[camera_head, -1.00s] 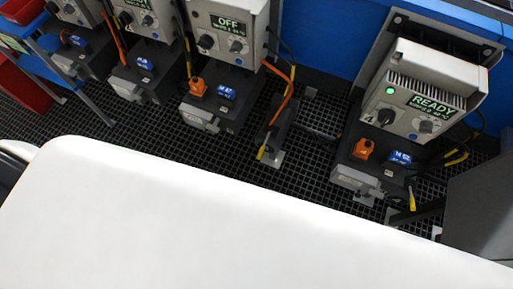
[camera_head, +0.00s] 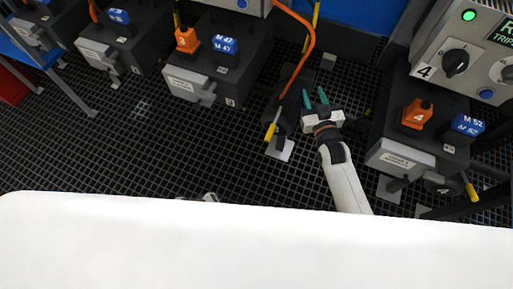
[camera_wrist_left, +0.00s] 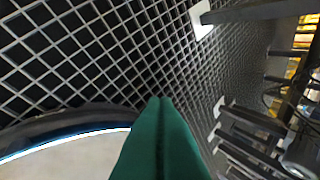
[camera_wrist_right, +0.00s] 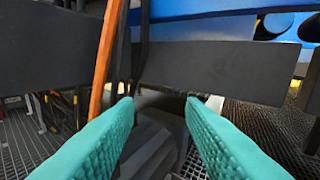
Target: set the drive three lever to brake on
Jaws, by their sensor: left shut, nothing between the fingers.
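Drive three is the dark housing with an orange block marked 3 (camera_head: 187,40) and a blue M 42 block (camera_head: 224,45). I cannot read the label or tell the lever's setting. My left gripper (camera_wrist_left: 160,100) is shut and empty above the grating.
An orange cable (camera_head: 307,58) hangs close to my right gripper. A white surface (camera_head: 250,250) fills the foreground. Bare floor grating (camera_head: 130,155) lies left of centre.

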